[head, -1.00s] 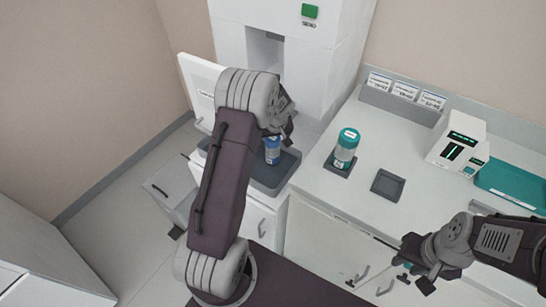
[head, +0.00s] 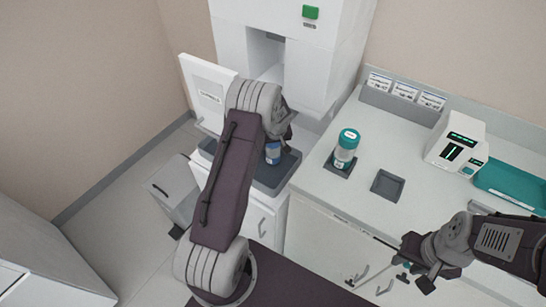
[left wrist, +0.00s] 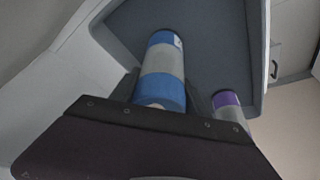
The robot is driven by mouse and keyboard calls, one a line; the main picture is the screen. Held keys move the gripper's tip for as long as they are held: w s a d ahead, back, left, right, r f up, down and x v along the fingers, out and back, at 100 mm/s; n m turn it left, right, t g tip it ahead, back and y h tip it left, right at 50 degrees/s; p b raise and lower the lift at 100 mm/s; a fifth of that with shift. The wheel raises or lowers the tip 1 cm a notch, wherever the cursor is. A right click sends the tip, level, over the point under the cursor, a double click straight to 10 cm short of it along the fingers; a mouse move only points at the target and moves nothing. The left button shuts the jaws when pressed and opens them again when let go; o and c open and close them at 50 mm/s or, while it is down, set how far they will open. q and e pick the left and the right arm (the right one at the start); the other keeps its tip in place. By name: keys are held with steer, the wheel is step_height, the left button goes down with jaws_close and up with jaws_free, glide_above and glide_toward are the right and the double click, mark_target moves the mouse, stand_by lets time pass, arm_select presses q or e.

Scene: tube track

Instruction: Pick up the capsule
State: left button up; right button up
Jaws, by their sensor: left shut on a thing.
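A blue capsule with a pale grey band (head: 273,154) stands over the dark tray (head: 292,160) below the white machine. My left gripper (left wrist: 162,95) is shut on this capsule, with a dark finger on each side of it in the left wrist view. In the head view my left wrist hides the fingers and part of the capsule. A purple-topped capsule (left wrist: 229,108) is to the right in the left wrist view, apart from the fingers. A teal capsule (head: 346,147) stands on the counter. My right gripper (head: 405,277) is over the counter's front at lower right; its fingers are unclear.
An empty dark square holder (head: 388,185) sits on the counter (head: 345,203) right of the teal capsule. A white device with a display (head: 458,145) and a teal tray (head: 512,186) are farther right. The machine's white door (head: 207,88) stands open at left.

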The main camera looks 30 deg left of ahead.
arm_select(q)
steer(key=shift+w+r, duration=0.1)
steer(key=shift+r, duration=0.55)
steer(key=s+d+b, duration=0.5)
steer(key=s, duration=0.1)
step_height(320, 180, up, 14)
steer(key=p, duration=0.4)
steer(key=shift+s+f, duration=0.15)
